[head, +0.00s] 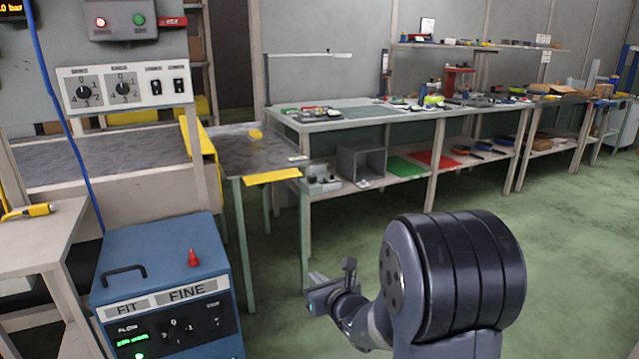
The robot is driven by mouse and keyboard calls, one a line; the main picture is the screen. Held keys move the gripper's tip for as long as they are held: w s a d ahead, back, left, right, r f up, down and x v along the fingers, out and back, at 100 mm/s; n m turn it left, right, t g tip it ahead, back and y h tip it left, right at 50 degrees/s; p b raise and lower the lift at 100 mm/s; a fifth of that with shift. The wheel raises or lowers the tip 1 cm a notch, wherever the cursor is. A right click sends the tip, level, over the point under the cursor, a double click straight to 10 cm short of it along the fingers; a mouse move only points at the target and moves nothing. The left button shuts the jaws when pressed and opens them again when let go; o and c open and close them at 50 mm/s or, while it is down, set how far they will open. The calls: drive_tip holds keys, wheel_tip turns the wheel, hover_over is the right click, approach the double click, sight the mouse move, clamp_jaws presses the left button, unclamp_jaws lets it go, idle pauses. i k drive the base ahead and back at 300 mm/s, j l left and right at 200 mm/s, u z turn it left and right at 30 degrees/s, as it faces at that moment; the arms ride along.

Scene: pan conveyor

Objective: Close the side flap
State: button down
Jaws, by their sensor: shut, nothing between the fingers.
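A grey table-like leaf (232,150) with a yellow front edge strip (271,177) stands out level from the right end of the conveyor (100,160), on thin green legs. It looks like the side flap, but I cannot be sure. A yellow upright plate (198,140) stands where it meets the conveyor. A small yellow piece (255,134) lies on the leaf. My gripper (322,297) is low in front of the leaf and to its right, touching nothing that I can see. It is shut and empty.
A blue cabinet (165,255) with a black handle and red knob stands at the lower left. A control panel (125,86) hangs above the conveyor. A long workbench (345,122) with shelves runs behind. Green floor (570,230) is free at right.

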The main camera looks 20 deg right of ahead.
sight(261, 178)
drive_tip(key=z, duration=0.65)
drive_tip(key=i+j+z, duration=0.1)
drive_tip(key=z, duration=1.2)
drive_tip(key=j+z, duration=0.1)
drive_tip(key=z, duration=0.55)
drive_tip(key=j+z, duration=0.1)
drive_tip(key=z, duration=0.6)
drive_tip(key=j+z, duration=0.1)
drive_tip(key=z, duration=1.85)
drive_tip(key=k+j, duration=0.15)
drive_tip(key=k, duration=0.45)
drive_tip(key=u, duration=0.65)
drive_tip(key=k+j+u, duration=0.1)
drive_tip(key=u, duration=0.55)
drive_tip(key=j+u, duration=0.1)
drive_tip(key=u, duration=0.55)
drive_tip(key=j+u, duration=0.1)
drive_tip(key=u, duration=0.55)
drive_tip(key=j+u, duration=0.1)
drive_tip(key=u, duration=1.25)
drive_tip(key=i+j+u, duration=0.1)
drive_tip(key=u, duration=1.2)
